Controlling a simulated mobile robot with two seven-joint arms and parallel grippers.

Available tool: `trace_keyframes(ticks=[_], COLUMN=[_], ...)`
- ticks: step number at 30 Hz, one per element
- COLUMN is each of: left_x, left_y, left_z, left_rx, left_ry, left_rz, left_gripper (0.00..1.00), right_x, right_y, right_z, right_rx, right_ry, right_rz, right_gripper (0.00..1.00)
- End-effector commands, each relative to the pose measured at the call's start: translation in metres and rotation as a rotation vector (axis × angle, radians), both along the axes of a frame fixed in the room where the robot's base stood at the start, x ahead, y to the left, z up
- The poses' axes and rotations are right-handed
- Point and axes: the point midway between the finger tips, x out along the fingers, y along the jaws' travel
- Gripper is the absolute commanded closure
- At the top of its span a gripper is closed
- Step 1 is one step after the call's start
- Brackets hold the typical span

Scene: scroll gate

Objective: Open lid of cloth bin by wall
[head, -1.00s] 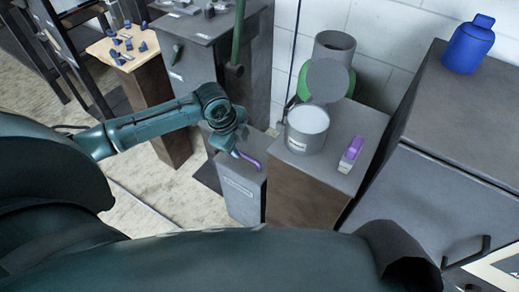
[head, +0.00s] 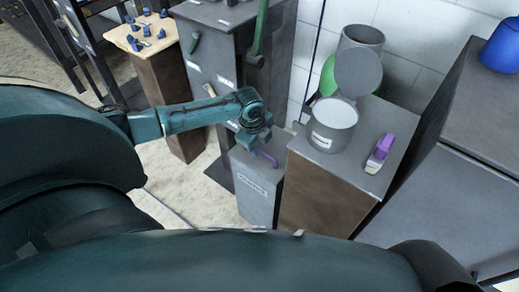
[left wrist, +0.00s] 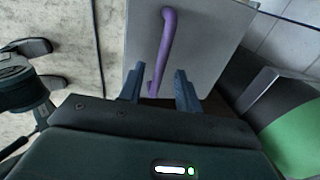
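The cloth bin (head: 256,192) is a narrow grey box with a label on its front; the label's text is too small to read. Its lid lies flat and looks closed. A purple handle (head: 267,158) is on the lid; it also shows in the left wrist view (left wrist: 167,40) as a bar with bent ends. My left gripper (head: 253,143) is just above and beside the handle. In the left wrist view its two fingers (left wrist: 158,88) are apart, with the handle's near end between or just beyond them; contact cannot be told. My right gripper is not in view.
A wooden-sided cabinet (head: 325,196) right of the bin carries an open round canister (head: 334,135) and a purple-topped item (head: 380,152). A grey cabinet (head: 222,60) stands behind, a green bin (head: 328,75) by the wall. Pale floor is free at left.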

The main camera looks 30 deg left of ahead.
Motion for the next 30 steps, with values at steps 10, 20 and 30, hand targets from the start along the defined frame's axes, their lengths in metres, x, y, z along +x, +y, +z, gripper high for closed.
trace_keyframes(ticks=[10, 20, 30], left_x=[0.004, 0.004, 0.004], left_y=[0.000, 0.000, 0.000], left_z=[-0.018, -0.018, -0.018], left_rx=[0.001, 0.001, 0.001], left_ry=[-0.001, -0.001, -0.001], left_rz=[-0.001, -0.001, 0.000], left_gripper=[0.66, 0.80, 1.00], right_x=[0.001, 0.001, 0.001], right_y=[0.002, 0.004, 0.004], right_z=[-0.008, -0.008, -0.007], right_rx=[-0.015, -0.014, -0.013], right_ry=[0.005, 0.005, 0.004], right_rz=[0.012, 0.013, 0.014], right_gripper=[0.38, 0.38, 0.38])
